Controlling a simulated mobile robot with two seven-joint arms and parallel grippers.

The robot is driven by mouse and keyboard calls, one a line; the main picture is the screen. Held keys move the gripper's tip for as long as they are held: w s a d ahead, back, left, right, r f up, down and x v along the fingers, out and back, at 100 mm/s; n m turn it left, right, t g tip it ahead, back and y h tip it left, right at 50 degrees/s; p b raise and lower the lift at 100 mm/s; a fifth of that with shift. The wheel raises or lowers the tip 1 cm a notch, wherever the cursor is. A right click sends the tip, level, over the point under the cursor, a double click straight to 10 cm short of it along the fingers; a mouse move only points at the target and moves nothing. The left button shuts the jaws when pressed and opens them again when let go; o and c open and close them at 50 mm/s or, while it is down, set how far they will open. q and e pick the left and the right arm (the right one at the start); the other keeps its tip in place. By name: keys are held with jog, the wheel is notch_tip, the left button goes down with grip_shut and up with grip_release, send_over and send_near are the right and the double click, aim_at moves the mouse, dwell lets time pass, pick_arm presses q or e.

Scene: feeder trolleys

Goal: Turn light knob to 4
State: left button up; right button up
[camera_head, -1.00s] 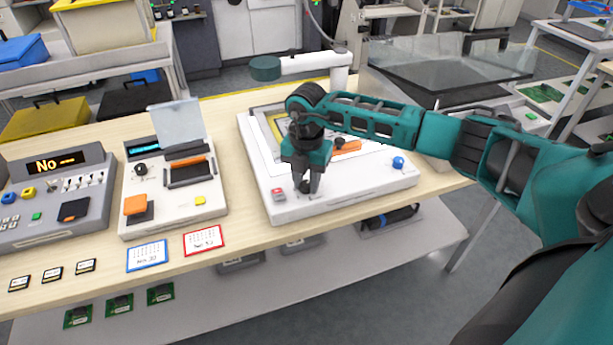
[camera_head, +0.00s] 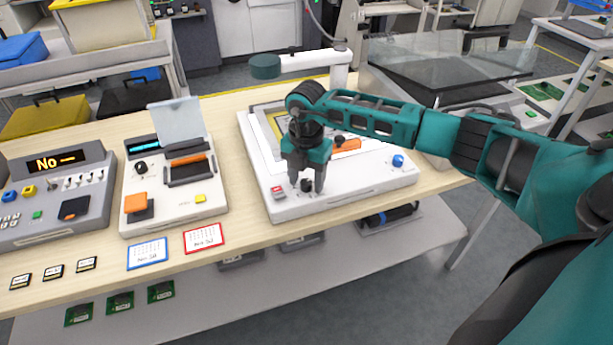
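The light knob (camera_head: 307,186) is a small black knob on the front part of the white machine (camera_head: 348,204) with a lamp arm. My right gripper (camera_head: 308,184) points down over it. Its two fingers are spread, one on each side of the knob, with a visible gap between them. I cannot tell whether a finger still touches the knob. The knob's pointer and scale marks are too small to read, so its setting cannot be told. My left gripper is out of view.
A red button (camera_head: 278,191) sits left of the knob, a blue button (camera_head: 398,161) and an orange part (camera_head: 347,145) to the right. The white lamp arm (camera_head: 315,62) reaches over the machine's back. A white device with an open lid (camera_head: 178,123) stands to the left.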

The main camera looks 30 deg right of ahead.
aim_at(306, 181)
notch_tip(306, 181, up, 13)
dwell(0.6)
jog(key=shift+f, duration=0.1)
dwell(0.3)
